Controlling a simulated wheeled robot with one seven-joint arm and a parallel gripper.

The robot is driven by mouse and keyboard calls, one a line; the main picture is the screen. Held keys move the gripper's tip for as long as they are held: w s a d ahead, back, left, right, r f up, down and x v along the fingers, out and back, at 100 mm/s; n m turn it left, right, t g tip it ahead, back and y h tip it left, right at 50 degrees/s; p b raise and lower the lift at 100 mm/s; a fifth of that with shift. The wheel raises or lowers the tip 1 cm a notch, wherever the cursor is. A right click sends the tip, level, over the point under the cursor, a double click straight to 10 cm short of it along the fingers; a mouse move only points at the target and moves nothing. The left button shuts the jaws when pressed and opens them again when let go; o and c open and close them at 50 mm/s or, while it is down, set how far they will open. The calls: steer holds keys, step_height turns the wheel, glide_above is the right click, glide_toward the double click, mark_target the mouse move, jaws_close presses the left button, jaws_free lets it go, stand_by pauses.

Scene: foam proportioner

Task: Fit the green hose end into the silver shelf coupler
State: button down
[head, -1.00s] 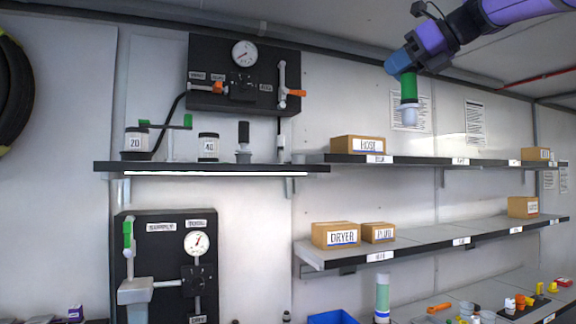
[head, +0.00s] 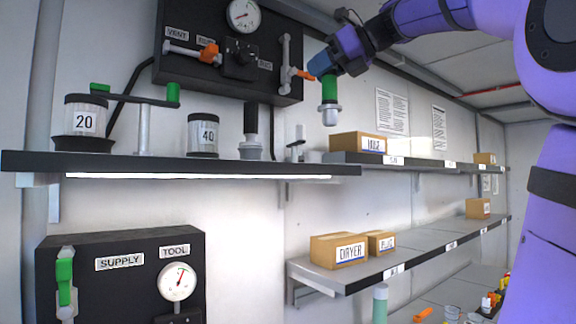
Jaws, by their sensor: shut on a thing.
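My gripper (head: 328,72) is at upper centre right in the head view, shut on the green hose end (head: 329,90). The hose end points down, with a pale silver-white tip (head: 331,115). It hangs in the air above the right end of the upper left shelf. The jaws' grip is partly hidden by the blue hand.
The black-edged shelf (head: 240,168) also bears jars marked 20 (head: 85,122) and 40 (head: 203,134), and a black-topped cylinder (head: 251,130). A gauge panel (head: 235,50) is above it. A box (head: 357,142) sits on the right shelf, close below the tip.

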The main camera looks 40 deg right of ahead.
steer(key=w+d+f, duration=0.2)
steer(key=w+d, duration=0.2)
steer(key=w, duration=0.3)
steer(key=w+d+f, duration=0.3)
steer(key=w+d, duration=0.2)
steer(key=w, duration=0.1)
steer(key=shift+w, duration=0.4)
steer(key=c, duration=0.8)
jaws_free()
steer(key=v, duration=1.2)
